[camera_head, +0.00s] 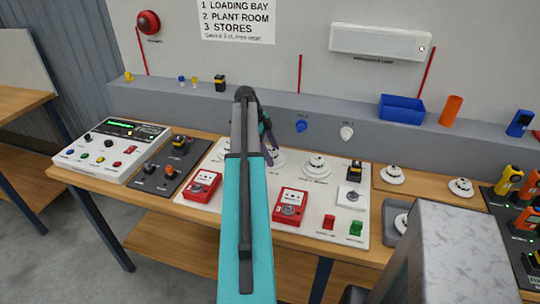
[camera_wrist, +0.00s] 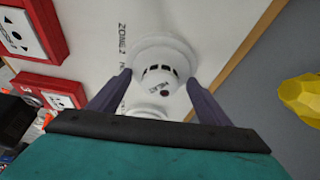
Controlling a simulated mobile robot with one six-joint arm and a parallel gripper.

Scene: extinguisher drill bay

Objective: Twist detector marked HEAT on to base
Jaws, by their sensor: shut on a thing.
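A white domed detector (camera_wrist: 160,78) with dark slots and a small mark too small to read surely is between my gripper's dark fingers (camera_wrist: 160,88) in the wrist view. My gripper is shut on it. The detector is at a wide white round base (camera_wrist: 168,47) beside the printed "ZONE 2" on the white panel; I cannot tell whether it is fully seated. In the head view my gripper (camera_head: 268,146) is over the panel's middle, and my arm hides most of the detector and base there.
The white panel (camera_head: 235,172) also bears red call points (camera_head: 202,185) (camera_head: 290,206) and another round white unit (camera_head: 317,167) to the right. Two white detectors (camera_head: 392,175) (camera_head: 460,187) sit on the wooden area at right. A blue bin (camera_head: 401,108) stands on the rear ledge.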

